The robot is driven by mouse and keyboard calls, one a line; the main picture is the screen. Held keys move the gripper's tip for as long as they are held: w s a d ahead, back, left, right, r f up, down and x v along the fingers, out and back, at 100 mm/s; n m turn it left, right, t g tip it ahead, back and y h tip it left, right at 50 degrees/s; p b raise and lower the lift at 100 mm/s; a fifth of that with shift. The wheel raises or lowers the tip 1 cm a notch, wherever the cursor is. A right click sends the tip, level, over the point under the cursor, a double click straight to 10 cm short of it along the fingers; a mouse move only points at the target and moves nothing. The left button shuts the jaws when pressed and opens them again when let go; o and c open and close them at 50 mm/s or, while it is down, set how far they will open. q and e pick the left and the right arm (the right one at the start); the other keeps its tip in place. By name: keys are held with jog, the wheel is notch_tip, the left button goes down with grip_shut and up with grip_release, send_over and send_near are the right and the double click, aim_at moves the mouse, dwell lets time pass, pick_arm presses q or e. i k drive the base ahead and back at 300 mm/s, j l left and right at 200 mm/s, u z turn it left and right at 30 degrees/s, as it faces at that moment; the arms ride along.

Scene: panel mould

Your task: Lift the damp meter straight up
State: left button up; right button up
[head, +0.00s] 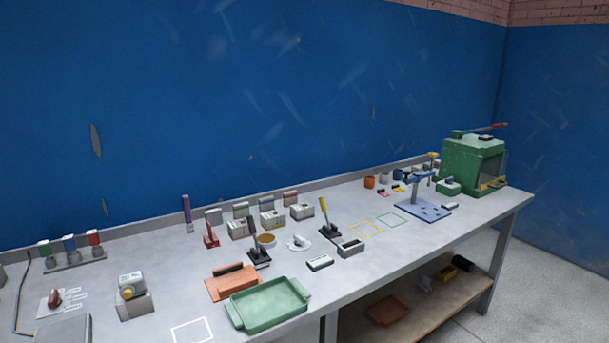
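No object in the head view is labelled clearly enough for me to be sure which is the damp meter. One possible match is a small pale device with a greenish top face and a yellow knob (131,284). It sits on a grey block (135,306) at the left front of the bench. Another possible match is a small dark-and-white box (320,263) lying flat near the middle front edge. A similar grey box (351,248) lies to its right. Neither of my grippers shows in this view.
The long grey bench (400,233) runs along a blue wall. A green tray (268,305), an orange-red board (231,283), upright-handled tools (326,220) and several small boxes (272,219) crowd its middle. A green machine (472,160) stands at the far right. A white outlined square (192,331) is empty.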

aim_at(134, 280)
jog(key=u, duration=1.05)
jog(key=l, duration=0.55)
jog(key=i+l, duration=0.1)
jog(key=l, duration=0.45)
jog(key=i+u, duration=0.05)
